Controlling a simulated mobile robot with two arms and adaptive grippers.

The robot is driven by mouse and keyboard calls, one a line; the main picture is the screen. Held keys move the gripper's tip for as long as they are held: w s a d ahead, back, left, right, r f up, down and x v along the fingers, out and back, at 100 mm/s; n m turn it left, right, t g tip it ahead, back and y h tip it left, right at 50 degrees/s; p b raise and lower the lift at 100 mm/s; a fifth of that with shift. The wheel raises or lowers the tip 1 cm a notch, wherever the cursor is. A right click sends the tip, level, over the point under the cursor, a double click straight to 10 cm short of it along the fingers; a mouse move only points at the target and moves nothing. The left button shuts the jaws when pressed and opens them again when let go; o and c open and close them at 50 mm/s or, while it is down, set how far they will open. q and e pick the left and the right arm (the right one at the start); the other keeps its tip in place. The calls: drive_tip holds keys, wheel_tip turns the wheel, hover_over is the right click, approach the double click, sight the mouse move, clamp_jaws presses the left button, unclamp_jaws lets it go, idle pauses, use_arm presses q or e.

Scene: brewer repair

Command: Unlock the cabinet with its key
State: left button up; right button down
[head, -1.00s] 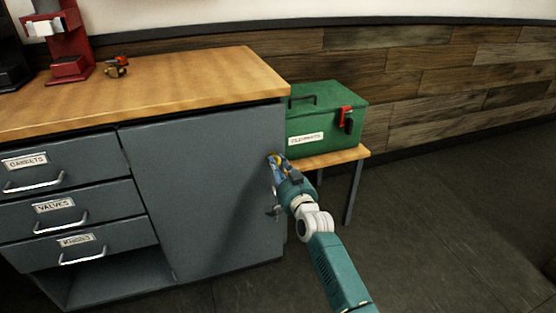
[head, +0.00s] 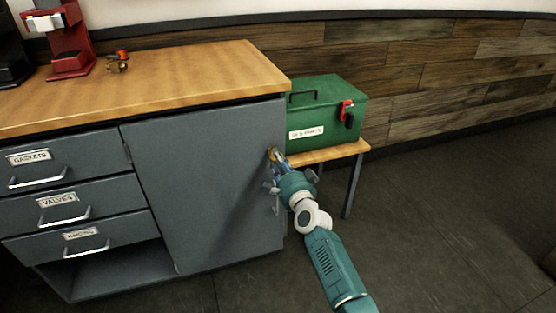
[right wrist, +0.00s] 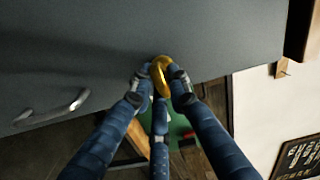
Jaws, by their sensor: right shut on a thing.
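The grey cabinet door (head: 200,190) is closed, to the right of the drawers. My right gripper (head: 274,158) is at the door's upper right edge. In the right wrist view its fingers (right wrist: 160,85) are shut on a gold key (right wrist: 161,70), whose rounded head shows between the fingertips. The key's far end is hidden, so I cannot tell whether it sits in the lock. The lock itself is hidden behind the fingers and key. A metal door handle (head: 276,200) is just below the gripper. My left gripper is not in view.
A green toolbox (head: 325,110) with a red clasp stands on a small wooden stand (head: 330,153) close right of the cabinet. Labelled drawers (head: 75,160) are at left.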

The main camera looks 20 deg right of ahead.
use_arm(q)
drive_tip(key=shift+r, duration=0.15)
use_arm(e)
drive_tip(key=shift+m, duration=0.9)
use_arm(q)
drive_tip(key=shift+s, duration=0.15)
use_arm(e)
drive_tip(key=c, duration=1.7)
unclamp_jaws()
drive_tip(key=shift+o, duration=0.2)
drive_tip(key=s, duration=1.2)
drive_tip(key=shift+d, duration=0.2)
